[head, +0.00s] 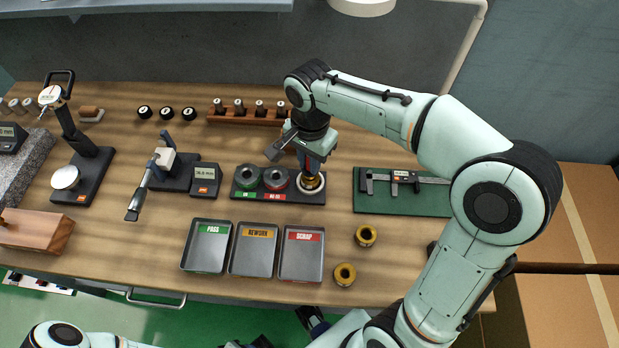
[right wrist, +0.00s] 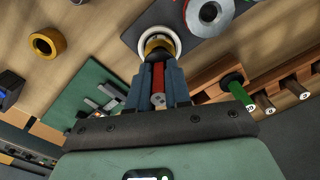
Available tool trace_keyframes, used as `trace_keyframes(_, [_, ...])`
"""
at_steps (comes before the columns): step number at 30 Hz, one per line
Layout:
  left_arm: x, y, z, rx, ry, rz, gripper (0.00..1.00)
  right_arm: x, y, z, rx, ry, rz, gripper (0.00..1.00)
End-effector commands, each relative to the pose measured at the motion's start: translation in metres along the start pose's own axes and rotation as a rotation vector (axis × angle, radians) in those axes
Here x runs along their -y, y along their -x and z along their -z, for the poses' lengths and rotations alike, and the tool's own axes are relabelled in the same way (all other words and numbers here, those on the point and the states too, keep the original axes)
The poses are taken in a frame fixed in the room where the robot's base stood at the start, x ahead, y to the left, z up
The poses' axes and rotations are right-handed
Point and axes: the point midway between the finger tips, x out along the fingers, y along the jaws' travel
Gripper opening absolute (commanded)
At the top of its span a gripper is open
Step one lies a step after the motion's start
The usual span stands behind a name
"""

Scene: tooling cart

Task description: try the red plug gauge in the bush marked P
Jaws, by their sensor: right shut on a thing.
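My right gripper (head: 312,163) is shut on the red plug gauge (right wrist: 157,77) and points down at the dark block. Its fingers also show in the right wrist view (right wrist: 158,90). A brass bush (right wrist: 157,45) sits in a white ring (head: 311,189) at the block's right end, right at the gauge's tip. I cannot tell how far the tip is inside the bush. Two more brass bushes (head: 366,236) (head: 345,274) stand on the bench at the right. No letter on any bush is readable. My left arm shows at the bottom edge; its gripper's state is unclear.
The dark block (head: 238,195) also holds a green ring (head: 247,177) and a red ring (head: 275,178). PASS (head: 186,262), REWORK (head: 232,268) and SCRAP (head: 318,276) trays stand in front. A wooden rack (head: 216,117) is behind. A caliper (head: 400,176) lies on a green mat (head: 380,205).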

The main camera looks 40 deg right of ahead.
Motion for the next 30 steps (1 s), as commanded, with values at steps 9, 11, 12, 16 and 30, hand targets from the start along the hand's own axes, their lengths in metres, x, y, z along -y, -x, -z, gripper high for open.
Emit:
trace_keyframes(9, [0.0008,-0.002,-0.0003,0.001,0.0,0.0,0.43,0.0,-0.0029,0.0,0.0,0.0,0.0,0.0])
trace_keyframes(11, [0.0009,-0.0024,-0.0003,0.001,0.0,0.0,0.43,0.0,-0.0034,0.0,0.0,0.0,0.0,0.0])
trace_keyframes(12, [0.001,-0.0026,-0.0003,0.001,0.0,0.0,0.43,0.0,-0.0037,0.0,0.0,0.0,0.0,0.0])
trace_keyframes(16, [0.0013,-0.0033,-0.0004,0.001,0.0,0.0,0.43,0.0,-0.0047,0.0,0.0,0.0,0.0,0.0])
trace_keyframes(30, [0.0018,-0.0045,-0.0005,0.002,0.0,0.001,0.43,-0.0002,-0.0076,-0.0003,0.001,0.0,-0.002,0.0])
